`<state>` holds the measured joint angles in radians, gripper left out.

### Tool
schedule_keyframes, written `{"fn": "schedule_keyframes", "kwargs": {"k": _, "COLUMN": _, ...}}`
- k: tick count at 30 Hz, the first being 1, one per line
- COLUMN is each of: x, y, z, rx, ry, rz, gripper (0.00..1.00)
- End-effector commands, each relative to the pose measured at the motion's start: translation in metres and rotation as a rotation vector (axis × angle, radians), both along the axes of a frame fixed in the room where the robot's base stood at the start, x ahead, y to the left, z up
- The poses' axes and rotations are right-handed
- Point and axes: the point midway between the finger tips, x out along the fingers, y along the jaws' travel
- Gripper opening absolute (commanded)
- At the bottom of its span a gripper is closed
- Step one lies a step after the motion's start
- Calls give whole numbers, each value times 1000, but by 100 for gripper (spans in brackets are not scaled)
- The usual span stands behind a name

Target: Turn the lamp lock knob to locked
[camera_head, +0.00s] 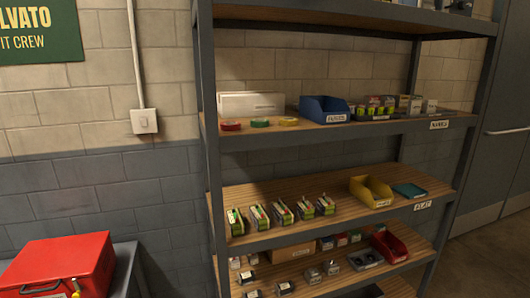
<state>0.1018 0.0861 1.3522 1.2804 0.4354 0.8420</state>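I cannot make out a lamp or a knob marked as its lock in the head view. A red box (62,262) sits on a grey surface at the bottom left. A small yellowish part (76,287) shows on its front at the picture's lower edge; I cannot tell whether it is a latch, lock or knob. My gripper is not in view.
A grey-framed shelf unit (212,150) with wooden boards fills the middle and right. It holds a blue bin (324,108), a yellow bin (370,190), a red bin (390,246) and tape rolls (260,122). A white switch box (144,121) is on the wall.

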Motion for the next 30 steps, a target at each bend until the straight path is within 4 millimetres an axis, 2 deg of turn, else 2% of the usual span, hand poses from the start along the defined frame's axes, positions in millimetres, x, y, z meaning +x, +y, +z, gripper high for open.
{"fn": "schedule_keyframes", "kwargs": {"k": 30, "x": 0, "y": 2, "z": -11, "rx": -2, "ry": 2, "rz": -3, "gripper": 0}}
